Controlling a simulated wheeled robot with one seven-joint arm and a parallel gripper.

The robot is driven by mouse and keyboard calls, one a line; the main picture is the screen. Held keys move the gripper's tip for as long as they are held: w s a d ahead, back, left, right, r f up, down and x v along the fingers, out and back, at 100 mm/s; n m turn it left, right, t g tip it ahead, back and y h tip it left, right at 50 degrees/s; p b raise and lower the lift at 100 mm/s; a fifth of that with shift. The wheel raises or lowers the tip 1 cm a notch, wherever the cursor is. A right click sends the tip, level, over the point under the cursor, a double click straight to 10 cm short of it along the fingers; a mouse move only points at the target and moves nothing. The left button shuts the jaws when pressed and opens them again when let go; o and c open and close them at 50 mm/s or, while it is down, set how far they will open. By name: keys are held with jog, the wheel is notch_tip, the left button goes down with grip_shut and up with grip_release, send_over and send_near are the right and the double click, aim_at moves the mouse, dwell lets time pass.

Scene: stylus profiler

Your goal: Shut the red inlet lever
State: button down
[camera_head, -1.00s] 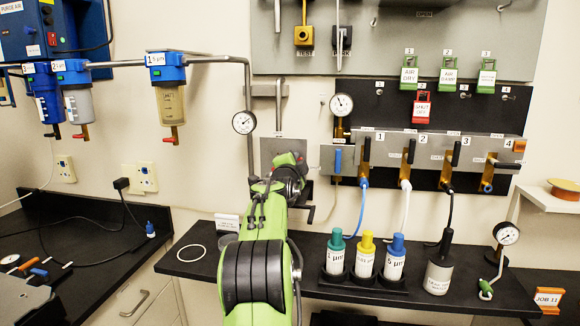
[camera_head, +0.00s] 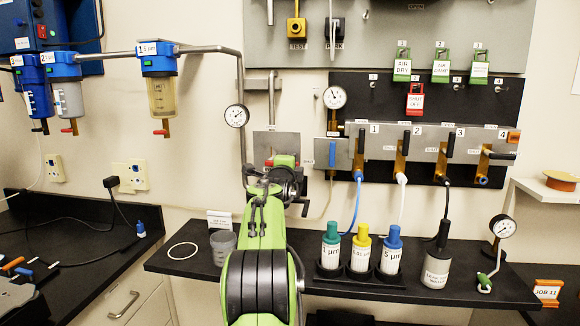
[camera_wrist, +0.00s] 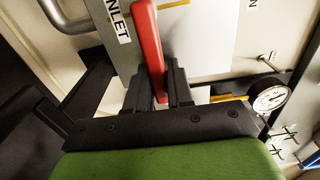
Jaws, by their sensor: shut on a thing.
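The red inlet lever (camera_wrist: 149,38) runs down between the two dark fingers of my gripper (camera_wrist: 166,84) in the wrist view. The fingers are shut on its lower part. The lever is mounted by a grey plate with the label INLET (camera_wrist: 119,18). In the head view my gripper (camera_head: 292,182) is at the grey wall plate (camera_head: 276,144). A small red part of the lever (camera_head: 268,163) shows beside it. My green arm hides most of the lever and the lower plate there.
A pressure gauge (camera_head: 236,116) on a grey pipe is left of the plate. A manifold (camera_head: 430,140) with several black-handled valves is to the right.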

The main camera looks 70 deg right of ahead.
jog(key=shift+f, duration=0.1)
jog(key=c, duration=1.1)
grip_release()
jog(key=shift+a, duration=0.1)
jog(key=a+b, duration=0.1)
jog(key=a, duration=0.4)
jog(key=s+a+b, duration=0.1)
jog(key=a, duration=0.4)
jog(key=s+a+b, duration=0.1)
jog(key=a, duration=0.4)
jog(key=shift+s+a, duration=0.2)
jog(key=shift+s, duration=0.05)
